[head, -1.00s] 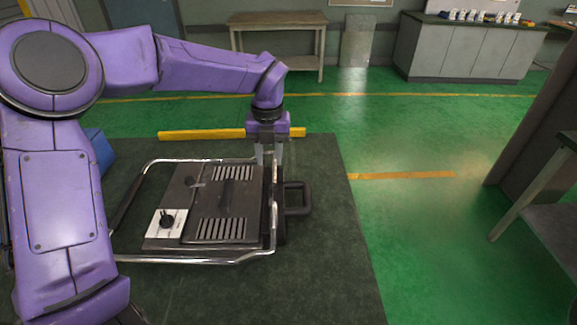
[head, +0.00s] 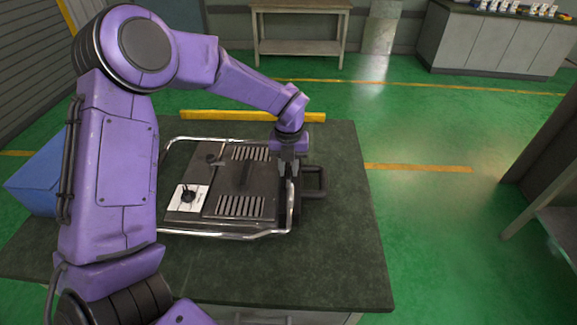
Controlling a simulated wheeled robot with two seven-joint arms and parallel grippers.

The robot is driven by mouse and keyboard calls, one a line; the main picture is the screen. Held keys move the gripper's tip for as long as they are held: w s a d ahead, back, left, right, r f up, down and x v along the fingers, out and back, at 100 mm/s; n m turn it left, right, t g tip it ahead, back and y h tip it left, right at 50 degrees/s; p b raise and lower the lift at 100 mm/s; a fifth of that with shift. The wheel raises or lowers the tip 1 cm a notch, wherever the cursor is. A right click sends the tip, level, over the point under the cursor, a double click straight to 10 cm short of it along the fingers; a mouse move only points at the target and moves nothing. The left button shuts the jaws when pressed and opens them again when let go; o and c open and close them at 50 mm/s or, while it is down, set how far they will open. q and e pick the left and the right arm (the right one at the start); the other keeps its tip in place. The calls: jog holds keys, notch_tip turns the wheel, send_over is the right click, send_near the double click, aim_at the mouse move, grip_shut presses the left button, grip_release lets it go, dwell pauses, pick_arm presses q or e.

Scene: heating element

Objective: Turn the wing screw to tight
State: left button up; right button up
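The dark heating element unit (head: 242,180) lies flat on the table inside a chrome tube frame. It has slotted vents, a raised bar in the middle and a white plate (head: 173,203) with a black knob (head: 188,196). A small dark lever-like part (head: 214,160) sits near its upper left. I cannot tell which part is the wing screw; it may be hidden by my gripper. My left gripper (head: 288,170) points down at the unit's right edge, beside the black handle (head: 316,182). Its fingers are too small to show whether they are apart. My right gripper is out of view.
The dark green tabletop (head: 330,255) is clear in front and to the right. A yellow bar (head: 225,115) lies behind the unit. A blue box (head: 38,180) stands at the left, behind my arm. A grey bench (head: 558,220) stands apart at the right.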

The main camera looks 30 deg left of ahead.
pick_arm(q)
jog(key=shift+w, duration=0.1)
grip_shut()
jog(key=shift+m, duration=0.3)
jog(key=m+p, duration=0.2)
jog(key=m, duration=0.1)
jog(key=shift+r, duration=0.15)
jog(key=m+p, duration=0.3)
jog(key=m, duration=0.2)
jog(key=m+p, duration=0.3)
jog(key=m, duration=0.2)
jog(key=shift+m+p, duration=1.15)
jog(key=shift+m, duration=1.25)
